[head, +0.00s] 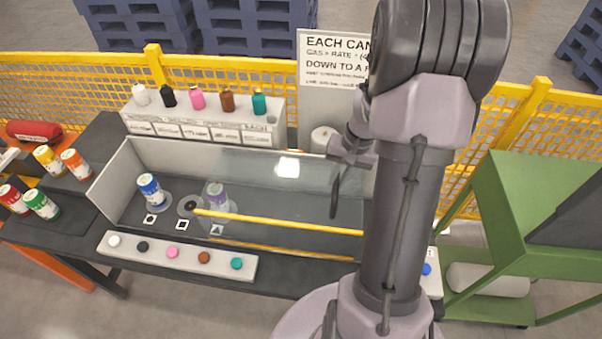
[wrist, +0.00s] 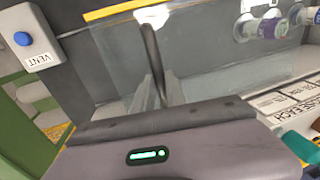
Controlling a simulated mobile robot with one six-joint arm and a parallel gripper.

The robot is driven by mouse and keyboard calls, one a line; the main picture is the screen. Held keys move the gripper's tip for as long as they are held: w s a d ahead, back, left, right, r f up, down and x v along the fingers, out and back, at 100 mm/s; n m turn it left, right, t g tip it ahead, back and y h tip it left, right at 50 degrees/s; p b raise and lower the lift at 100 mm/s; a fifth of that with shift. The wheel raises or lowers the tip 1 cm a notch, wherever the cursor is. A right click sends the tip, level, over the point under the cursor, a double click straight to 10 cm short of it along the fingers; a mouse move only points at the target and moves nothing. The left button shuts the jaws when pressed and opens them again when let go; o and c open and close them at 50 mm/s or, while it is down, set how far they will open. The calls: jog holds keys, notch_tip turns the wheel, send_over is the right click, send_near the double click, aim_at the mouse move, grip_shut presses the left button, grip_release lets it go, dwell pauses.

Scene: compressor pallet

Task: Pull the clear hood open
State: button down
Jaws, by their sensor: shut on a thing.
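The clear hood (head: 290,190) is a see-through panel with a yellow bar (head: 280,221) along its front edge, over the middle and right of the grey-walled bay. It also shows in the wrist view (wrist: 205,65), its yellow edge at the top. A dark bar-shaped handle (head: 334,197) stands out near its right side; in the wrist view it runs up from between my fingers (wrist: 150,55). My gripper (head: 346,160) is shut on this handle. The gripper's tips show low in the wrist view (wrist: 158,97). My arm hides the hood's right end.
A blue-labelled can (head: 150,190) and a purple-labelled can (head: 217,196) stand in the bay. A button strip (head: 178,254) lies in front, a bottle shelf (head: 205,122) behind. Several cans stand at left. A green cart (head: 545,190) is at right. The VENT box (wrist: 28,38) has a blue button.

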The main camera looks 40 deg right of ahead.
jog(key=s+d, duration=0.7)
jog(key=shift+d, duration=0.15)
jog(key=c, duration=1.4)
grip_release()
jog(key=shift+o, duration=0.2)
jog(key=shift+r, duration=0.1)
notch_tip(320, 180, up, 17)
jog(key=s+d+p, duration=0.2)
jog(key=p, duration=0.3)
jog(key=shift+s+d, duration=0.15)
jog(key=shift+s, duration=0.1)
